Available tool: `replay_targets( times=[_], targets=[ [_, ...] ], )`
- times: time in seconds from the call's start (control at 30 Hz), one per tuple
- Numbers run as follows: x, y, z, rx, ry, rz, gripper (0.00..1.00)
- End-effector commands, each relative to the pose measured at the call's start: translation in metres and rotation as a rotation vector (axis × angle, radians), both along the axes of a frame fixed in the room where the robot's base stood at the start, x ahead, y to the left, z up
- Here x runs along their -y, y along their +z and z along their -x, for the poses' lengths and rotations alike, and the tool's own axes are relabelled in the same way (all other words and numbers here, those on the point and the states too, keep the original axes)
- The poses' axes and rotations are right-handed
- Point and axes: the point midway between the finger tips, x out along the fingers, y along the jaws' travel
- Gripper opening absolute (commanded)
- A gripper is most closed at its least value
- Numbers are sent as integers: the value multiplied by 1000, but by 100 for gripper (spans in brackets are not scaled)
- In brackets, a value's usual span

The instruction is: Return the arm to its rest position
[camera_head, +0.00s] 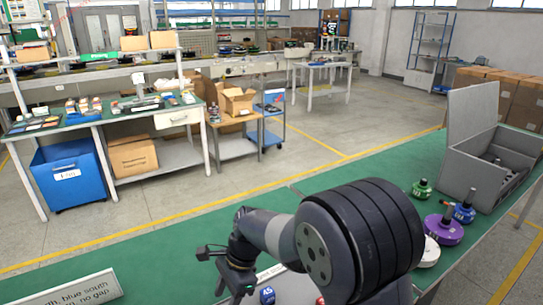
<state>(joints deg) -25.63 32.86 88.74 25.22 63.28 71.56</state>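My arm reaches over the green table (190,245) from the lower right, and its big dark joint fills the lower middle of the view. My gripper (235,290) points down at the lower middle, left of that joint. It is dark, small and partly cut off by the bottom edge, so its fingers cannot be made out clearly. Nothing can be seen held in it. A blue piece marked 45 (267,295) lies to its right, with a gap in the picture. A red piece (320,300) barely shows beside my arm.
Green (421,189), blue (464,211), purple (443,230) and white (430,252) hub parts stand right of my arm, the white partly hidden. Behind them is an open grey box (475,178). A printed sign (70,287) stands at lower left. The table between sign and gripper looks clear.

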Motion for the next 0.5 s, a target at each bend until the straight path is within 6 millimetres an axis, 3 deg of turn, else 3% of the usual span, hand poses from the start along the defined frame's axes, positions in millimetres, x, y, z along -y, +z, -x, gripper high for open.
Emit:
replay_targets(
  times=[0.1,0.3,0.37,0.5],
  targets=[
    [1,-25,1,-4,-3,1,49],
    [1,-57,1,-3,-1,2,49],
    [1,-63,0,-2,-2,1,49],
    [4,-54,-2,2,-2,-1,49]
  ],
)
